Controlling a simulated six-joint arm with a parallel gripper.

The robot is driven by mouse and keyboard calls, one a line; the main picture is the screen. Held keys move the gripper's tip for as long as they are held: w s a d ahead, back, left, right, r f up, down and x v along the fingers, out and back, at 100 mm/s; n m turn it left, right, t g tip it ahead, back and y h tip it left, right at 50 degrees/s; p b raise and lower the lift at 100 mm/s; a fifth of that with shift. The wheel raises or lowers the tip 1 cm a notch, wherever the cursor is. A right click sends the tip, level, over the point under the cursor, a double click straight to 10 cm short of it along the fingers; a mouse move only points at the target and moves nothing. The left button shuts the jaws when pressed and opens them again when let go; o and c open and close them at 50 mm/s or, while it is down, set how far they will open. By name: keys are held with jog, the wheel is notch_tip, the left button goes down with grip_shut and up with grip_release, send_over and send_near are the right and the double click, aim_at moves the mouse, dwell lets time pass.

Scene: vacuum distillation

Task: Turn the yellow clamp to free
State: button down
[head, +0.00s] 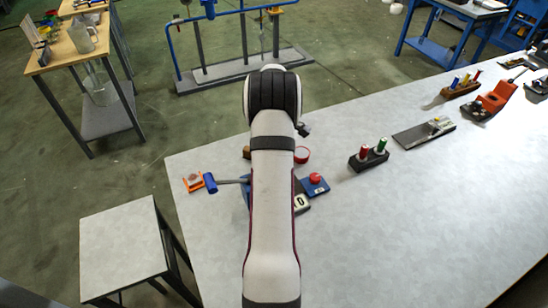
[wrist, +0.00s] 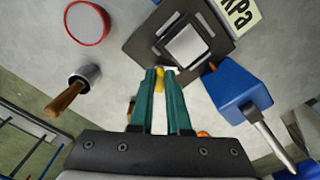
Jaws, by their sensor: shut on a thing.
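The yellow clamp (wrist: 160,74) shows in the wrist view as a small yellow piece between the tips of my gripper (wrist: 160,80). The teal fingers are nearly parallel, with a narrow gap, and are shut on it. Most of the clamp is hidden by the fingers, so I cannot tell its turn position. A black plate with a grey square block (wrist: 186,46) lies just beyond the fingertips. In the head view my arm hides both the gripper and the clamp.
A blue box with a metal lever (wrist: 240,95) stands right of the fingers. A brown-handled piece (wrist: 70,95) and a red-rimmed disc (wrist: 88,22) lie left. In the head view, a red button (head: 316,179) and a black red-and-green block (head: 369,156) stand right of my arm.

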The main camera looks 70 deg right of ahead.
jog(key=m, duration=0.3)
jog(key=shift+a+m, duration=0.1)
jog(key=shift+m, duration=0.3)
jog(key=shift+w+a+m, duration=0.1)
jog(key=shift+m, duration=1.9)
jog(key=c, duration=0.9)
grip_release()
jog(key=shift+r, duration=0.1)
notch_tip(320, 180, up, 16)
jog(key=shift+f, duration=0.2)
